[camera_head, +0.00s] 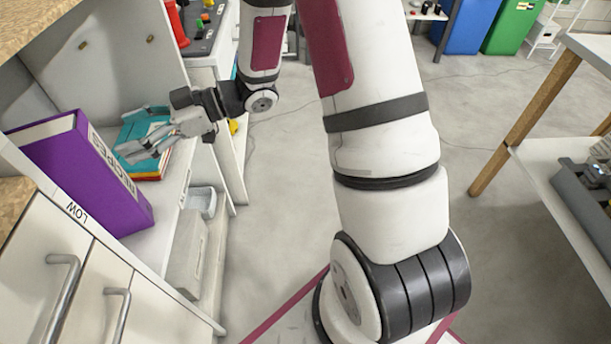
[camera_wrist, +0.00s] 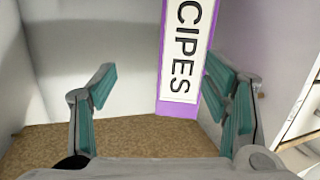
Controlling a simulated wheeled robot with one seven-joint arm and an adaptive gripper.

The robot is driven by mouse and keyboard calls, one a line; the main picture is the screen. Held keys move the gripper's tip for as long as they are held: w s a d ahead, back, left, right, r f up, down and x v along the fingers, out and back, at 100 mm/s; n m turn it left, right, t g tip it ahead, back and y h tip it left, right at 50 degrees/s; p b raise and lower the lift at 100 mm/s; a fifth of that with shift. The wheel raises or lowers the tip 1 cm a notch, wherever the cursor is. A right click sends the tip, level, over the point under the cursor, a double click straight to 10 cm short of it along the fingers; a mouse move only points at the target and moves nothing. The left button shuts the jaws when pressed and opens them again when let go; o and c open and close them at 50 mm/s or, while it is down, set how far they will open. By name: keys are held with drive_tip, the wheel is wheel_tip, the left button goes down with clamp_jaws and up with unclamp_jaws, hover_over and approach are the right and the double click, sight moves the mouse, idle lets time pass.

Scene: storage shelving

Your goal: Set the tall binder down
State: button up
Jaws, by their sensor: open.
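The tall purple binder (camera_head: 82,172) stands on the shelf marked LOW at the left of the head view, looking slightly tilted there. Its white spine label reads "RECIPES". My gripper (camera_head: 132,152) is beside the spine, with its fingers towards it. In the wrist view the lower part of the binder (camera_wrist: 181,108) shows between the open fingers, closer to the right one and seemingly beyond the tips. The gripper holds nothing. The binder's far side is hidden.
A stack of teal, yellow and red books (camera_head: 150,170) lies just behind my gripper on the shelf. A grey bin (camera_head: 187,255) sits below. Cabinet side walls are close on the left. The floor (camera_head: 270,180) to the right is clear up to a wooden-legged table (camera_head: 525,125).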

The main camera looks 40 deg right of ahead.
drive_tip(key=w+d+r+m+t+h, duration=0.4)
drive_tip(key=w+d+h, duration=0.1)
drive_tip(key=d+h, duration=0.45)
drive_tip(key=s+d+r+m+g+h, duration=0.2)
drive_tip(key=s+d+r+m+h, duration=0.35)
drive_tip(key=s+d+h, duration=0.35)
drive_tip(key=s+a+m+g+y, duration=0.1)
drive_tip(key=s+a+m+g, duration=0.1)
drive_tip(key=s, duration=1.4)
drive_tip(key=s+a+f+m+g+y, duration=0.1)
drive_tip(key=s+a+m+g+y, duration=0.1)
drive_tip(key=s, duration=1.4)
drive_tip(key=a+m+g, duration=0.1)
drive_tip(key=a+g, duration=0.1)
drive_tip(key=g, duration=0.1)
drive_tip(key=shift+s+a+f+g, duration=0.2)
drive_tip(key=shift+s+a+g, duration=0.05)
drive_tip(key=shift+g, duration=0.15)
